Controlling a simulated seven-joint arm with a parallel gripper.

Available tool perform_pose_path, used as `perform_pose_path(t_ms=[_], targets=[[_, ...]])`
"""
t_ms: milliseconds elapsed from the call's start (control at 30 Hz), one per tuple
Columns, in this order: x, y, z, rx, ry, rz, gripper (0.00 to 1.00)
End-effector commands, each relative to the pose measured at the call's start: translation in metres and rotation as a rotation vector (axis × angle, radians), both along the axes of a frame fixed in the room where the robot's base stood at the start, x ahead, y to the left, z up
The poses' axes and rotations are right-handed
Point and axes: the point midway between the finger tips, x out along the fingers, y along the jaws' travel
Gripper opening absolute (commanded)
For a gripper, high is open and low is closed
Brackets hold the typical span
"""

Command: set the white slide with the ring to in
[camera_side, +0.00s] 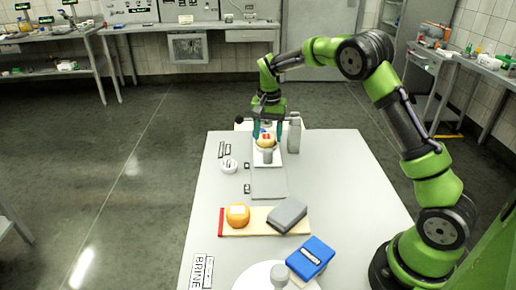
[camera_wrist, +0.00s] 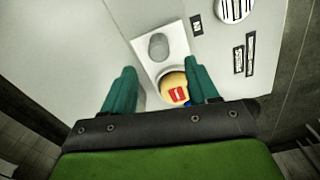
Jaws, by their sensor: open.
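The white slide (camera_side: 276,160) lies at the far end of the grey strip (camera_side: 268,183) on the table; it also shows in the wrist view (camera_wrist: 141,50). A grey upright knob (camera_side: 267,156) stands on its near part and shows from above in the wrist view (camera_wrist: 158,46). Behind the knob, a round pale ring or dish holds a yellow cheese wheel (camera_side: 265,142) with a red label, also in the wrist view (camera_wrist: 174,82). My gripper (camera_side: 268,136) is open above the cheese end of the slide, its teal fingers spread to either side (camera_wrist: 161,70). I cannot tell whether they touch anything.
A grey block (camera_side: 294,136) stands close right of my gripper. Nearer are a board (camera_side: 258,229) with an orange wheel and grey block, and a blue box (camera_side: 311,257).

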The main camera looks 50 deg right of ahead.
Motion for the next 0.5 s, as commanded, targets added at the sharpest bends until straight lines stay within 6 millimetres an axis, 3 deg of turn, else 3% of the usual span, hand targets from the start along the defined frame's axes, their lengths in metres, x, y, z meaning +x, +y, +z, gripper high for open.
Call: perform_pose_path(t_ms=[200,500], targets=[[0.001,0.0,0.053,-0.002,-0.005,-0.001,0.59],[0.0,-0.001,0.09,-0.002,-0.001,0.0,0.59]])
